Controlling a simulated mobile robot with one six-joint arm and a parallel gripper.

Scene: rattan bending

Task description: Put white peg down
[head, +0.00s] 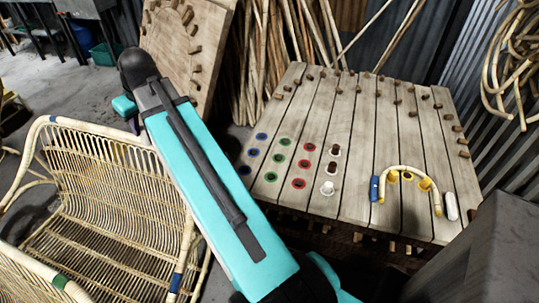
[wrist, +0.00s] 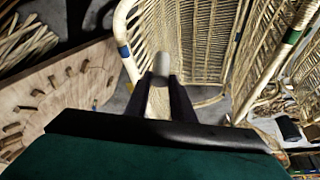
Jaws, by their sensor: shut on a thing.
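My gripper (wrist: 161,82) shows in the wrist view with its two dark fingers shut on a white peg (wrist: 161,62). The peg's rounded end sticks out beyond the fingertips. Behind it are the floor and a rattan chair, not the slatted table. In the head view my arm reaches up and left, away from the table, and the gripper and held peg are not clearly visible. The slatted wooden table (head: 405,125) bears blue, green, red and white rings. A white peg (head: 327,188) stands in the white column's front ring. Another white peg (head: 450,207) is at the front right.
A bent rattan arch (head: 408,170) lies around yellow pegs (head: 425,184), with a blue peg (head: 374,188) at its left end. Brown pegs stand along the table's edges. The rattan chair (head: 85,165) stands at left. A pegged board (head: 180,50) leans behind my arm.

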